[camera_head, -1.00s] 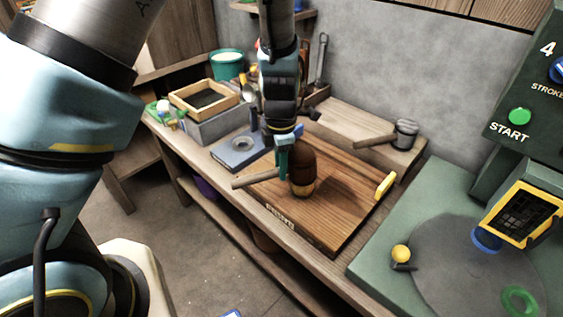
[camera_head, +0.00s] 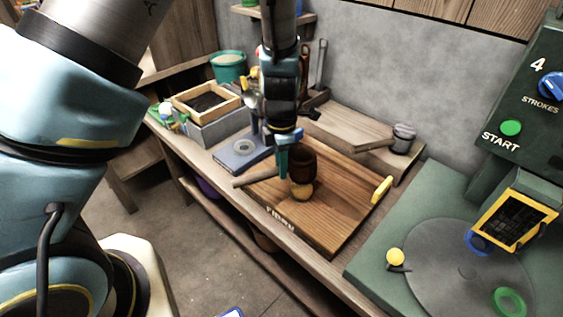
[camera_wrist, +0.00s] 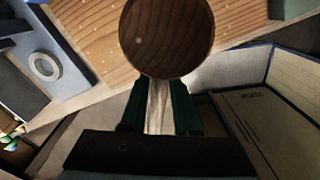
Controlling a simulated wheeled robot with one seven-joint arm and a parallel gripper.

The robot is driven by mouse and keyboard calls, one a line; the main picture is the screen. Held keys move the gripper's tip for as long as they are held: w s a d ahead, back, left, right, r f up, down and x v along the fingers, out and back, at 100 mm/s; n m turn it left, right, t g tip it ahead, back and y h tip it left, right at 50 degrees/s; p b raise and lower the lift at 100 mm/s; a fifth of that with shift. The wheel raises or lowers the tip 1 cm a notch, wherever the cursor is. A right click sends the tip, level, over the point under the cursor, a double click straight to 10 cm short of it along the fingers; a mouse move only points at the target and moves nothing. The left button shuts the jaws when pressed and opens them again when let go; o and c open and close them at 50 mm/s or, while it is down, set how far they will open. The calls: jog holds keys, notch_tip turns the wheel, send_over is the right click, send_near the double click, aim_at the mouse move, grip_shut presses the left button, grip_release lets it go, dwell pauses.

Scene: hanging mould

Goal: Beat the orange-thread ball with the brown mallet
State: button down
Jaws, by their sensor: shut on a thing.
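The brown mallet (camera_head: 302,164) has a dark wooden round head and a pale handle (camera_head: 256,178). My gripper (camera_head: 284,163) is shut on the handle, above the wooden board. In the wrist view the mallet head (camera_wrist: 167,38) fills the upper middle, with the handle (camera_wrist: 158,105) between the two green fingers of my gripper (camera_wrist: 159,108). The mallet head hides the ball in the wrist view.
The wooden board (camera_head: 345,200) has a yellow handle (camera_head: 382,189) at its right. A green machine (camera_head: 520,130) with a round plate (camera_head: 445,270) is at right. A grey cup (camera_head: 403,139) stands behind the board.

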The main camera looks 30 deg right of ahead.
notch_tip(320, 180, down, 3)
jog(key=shift+r+b, duration=0.1)
jog(key=shift+b, duration=0.4)
notch_tip(320, 180, up, 4)
jog(key=p, duration=0.4)
jog(key=shift+r+p, duration=0.25)
jog(key=shift+p, duration=0.05)
notch_tip(320, 180, up, 4)
jog(key=p, duration=0.3)
jog(key=shift+f, duration=0.2)
jog(key=shift+r, duration=0.75)
jog(key=shift+w, duration=0.1)
